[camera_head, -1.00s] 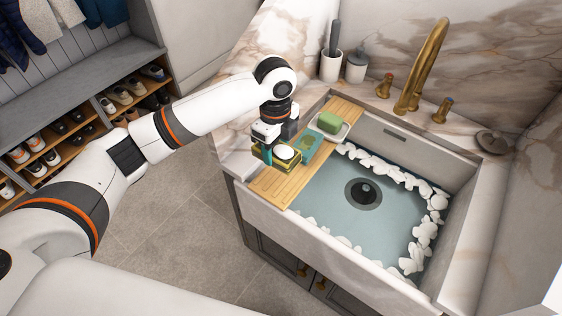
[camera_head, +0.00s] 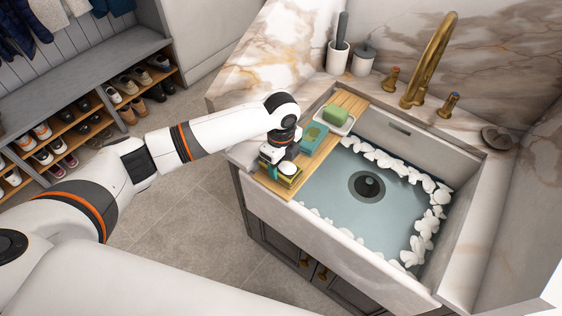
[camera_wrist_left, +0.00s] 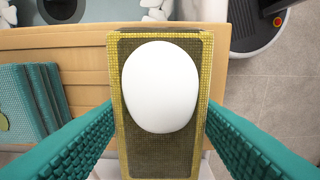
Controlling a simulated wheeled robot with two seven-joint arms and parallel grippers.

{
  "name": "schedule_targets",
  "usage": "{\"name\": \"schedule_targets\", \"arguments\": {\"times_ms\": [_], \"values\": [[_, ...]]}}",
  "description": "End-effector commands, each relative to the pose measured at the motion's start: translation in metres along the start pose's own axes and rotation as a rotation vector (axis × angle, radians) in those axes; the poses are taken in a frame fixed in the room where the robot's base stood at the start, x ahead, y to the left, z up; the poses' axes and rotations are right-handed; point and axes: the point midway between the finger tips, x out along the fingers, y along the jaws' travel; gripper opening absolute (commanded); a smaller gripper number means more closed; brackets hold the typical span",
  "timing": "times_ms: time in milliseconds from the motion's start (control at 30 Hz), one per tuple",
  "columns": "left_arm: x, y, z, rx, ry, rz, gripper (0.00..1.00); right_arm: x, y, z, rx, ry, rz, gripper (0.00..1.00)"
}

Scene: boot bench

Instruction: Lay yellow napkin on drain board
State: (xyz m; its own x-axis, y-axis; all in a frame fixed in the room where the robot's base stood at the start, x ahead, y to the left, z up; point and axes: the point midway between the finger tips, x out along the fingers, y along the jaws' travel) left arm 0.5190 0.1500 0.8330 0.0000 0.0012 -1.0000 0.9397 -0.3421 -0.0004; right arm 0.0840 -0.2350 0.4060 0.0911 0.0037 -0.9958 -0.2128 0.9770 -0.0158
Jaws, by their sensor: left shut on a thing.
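The yellow napkin (camera_head: 286,181) is a folded, thick-looking rectangle with a yellow border, a dark face and a white oval on top. My left gripper (camera_head: 283,163) is shut on it, with teal fingers at its two sides. In the left wrist view the napkin (camera_wrist_left: 135,150) sits between the fingers (camera_wrist_left: 160,112). The drain board (camera_head: 322,151) is a wooden slatted board across the sink's left side. The napkin is over its near end; I cannot tell whether it touches the wood. My right gripper is out of view.
A folded teal napkin (camera_head: 312,137) lies farther along the board, and beyond it a green soap (camera_head: 335,113) in a white dish. The sink basin (camera_head: 337,207) is to the right, with white petal shapes around its edge. A brass faucet (camera_head: 432,62) stands behind.

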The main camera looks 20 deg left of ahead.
Motion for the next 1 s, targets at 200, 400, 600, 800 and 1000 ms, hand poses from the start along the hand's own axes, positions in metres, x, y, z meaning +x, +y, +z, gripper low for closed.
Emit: {"name": "schedule_targets", "arguments": {"times_ms": [200, 400, 600, 800, 1000], "values": [[0.002, 0.0, 0.0, 0.0, -0.001, 0.0, 0.71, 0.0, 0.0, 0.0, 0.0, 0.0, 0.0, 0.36], [0.002, 0.0, 0.0, 0.0, 0.0, 0.0, 0.75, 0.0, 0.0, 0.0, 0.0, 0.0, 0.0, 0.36], [-0.004, 0.001, 0.0, 0.0, 0.0, 0.002, 0.75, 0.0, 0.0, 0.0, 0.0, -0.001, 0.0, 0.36], [-0.038, 0.002, 0.0, 0.001, 0.0, 0.006, 0.75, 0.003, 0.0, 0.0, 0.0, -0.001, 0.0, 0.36], [-0.082, 0.001, 0.0, 0.0, -0.001, 0.005, 0.75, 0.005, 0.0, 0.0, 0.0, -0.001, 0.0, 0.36]]}}
